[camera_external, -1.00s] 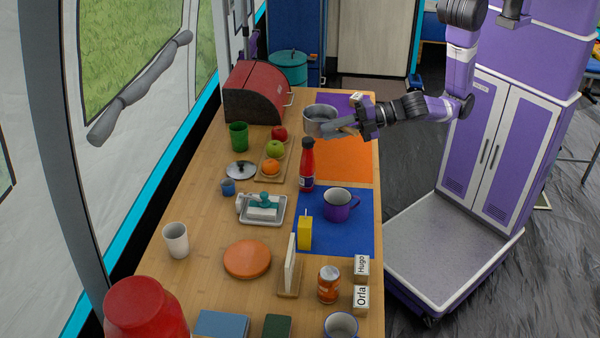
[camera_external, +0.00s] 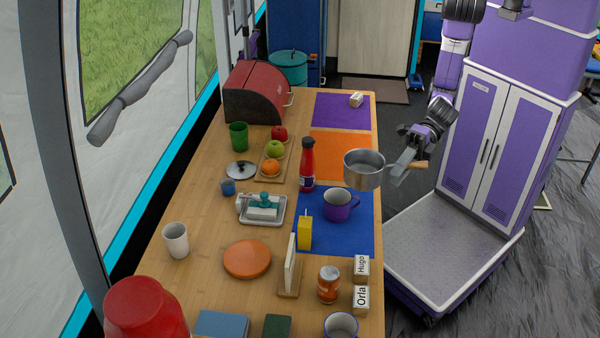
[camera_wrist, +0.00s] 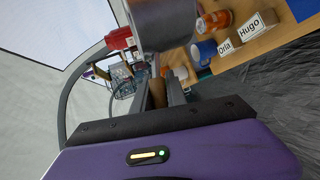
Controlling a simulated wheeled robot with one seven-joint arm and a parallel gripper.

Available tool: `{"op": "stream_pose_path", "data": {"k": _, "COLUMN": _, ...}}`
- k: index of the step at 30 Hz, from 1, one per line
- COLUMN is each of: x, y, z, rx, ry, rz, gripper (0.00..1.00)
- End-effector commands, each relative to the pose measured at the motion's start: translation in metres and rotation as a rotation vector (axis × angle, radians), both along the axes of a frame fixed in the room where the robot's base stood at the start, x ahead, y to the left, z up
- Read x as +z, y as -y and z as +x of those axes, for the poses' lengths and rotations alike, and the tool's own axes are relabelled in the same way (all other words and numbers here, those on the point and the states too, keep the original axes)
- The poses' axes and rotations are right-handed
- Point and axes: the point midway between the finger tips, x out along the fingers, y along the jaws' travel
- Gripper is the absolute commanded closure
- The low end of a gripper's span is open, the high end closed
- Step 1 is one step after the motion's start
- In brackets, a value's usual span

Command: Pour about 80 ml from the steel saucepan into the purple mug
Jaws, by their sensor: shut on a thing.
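The steel saucepan (camera_external: 364,170) is in the air above the table's right edge, roughly level, behind and to the right of the purple mug. My gripper (camera_external: 405,168) is shut on the saucepan's handle, right of the pan. In the wrist view the saucepan (camera_wrist: 163,22) fills the top middle, and its handle lies between the fingers of my gripper (camera_wrist: 158,92). The purple mug (camera_external: 339,205) stands upright on the blue mat (camera_external: 330,240), close to the pan in the picture. What is inside the pan and the mug I cannot make out.
A red bottle (camera_external: 307,165) stands left of the pan, and a yellow carton (camera_external: 304,232) stands left of the mug. The orange mat (camera_external: 340,145) and purple mat (camera_external: 335,110) are largely bare. Name blocks and an orange can (camera_external: 328,284) stand nearer the front.

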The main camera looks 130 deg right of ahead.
Motion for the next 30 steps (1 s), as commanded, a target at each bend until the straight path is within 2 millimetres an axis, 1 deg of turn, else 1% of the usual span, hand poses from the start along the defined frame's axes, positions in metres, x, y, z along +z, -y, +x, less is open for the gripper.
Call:
{"op": "stream_pose_path", "data": {"k": 3, "x": 0.003, "y": -0.011, "z": -0.003, "rx": 0.033, "ry": 0.003, "rz": 0.0, "gripper": 1.0}}
{"op": "stream_pose_path", "data": {"k": 11, "x": -0.028, "y": -0.009, "z": -0.003, "rx": 0.028, "ry": 0.001, "rz": -0.001, "gripper": 1.0}}
{"op": "stream_pose_path", "data": {"k": 17, "x": -0.066, "y": -0.008, "z": -0.003, "rx": 0.026, "ry": -0.001, "rz": -0.003, "gripper": 1.0}}
{"op": "stream_pose_path", "data": {"k": 20, "x": -0.09, "y": -0.008, "z": -0.003, "rx": 0.026, "ry": -0.002, "rz": -0.003, "gripper": 1.0}}
{"op": "stream_pose_path", "data": {"k": 21, "x": -0.102, "y": -0.007, "z": -0.002, "rx": 0.022, "ry": -0.002, "rz": -0.004, "gripper": 1.0}}
{"op": "stream_pose_path", "data": {"k": 24, "x": -0.129, "y": -0.007, "z": -0.002, "rx": 0.022, "ry": -0.001, "rz": -0.003, "gripper": 1.0}}
{"op": "stream_pose_path", "data": {"k": 27, "x": -0.15, "y": -0.007, "z": -0.002, "rx": 0.022, "ry": 0.0, "rz": -0.002, "gripper": 1.0}}
{"op": "stream_pose_path", "data": {"k": 30, "x": -0.164, "y": -0.007, "z": -0.001, "rx": 0.021, "ry": 0.001, "rz": -0.002, "gripper": 1.0}}
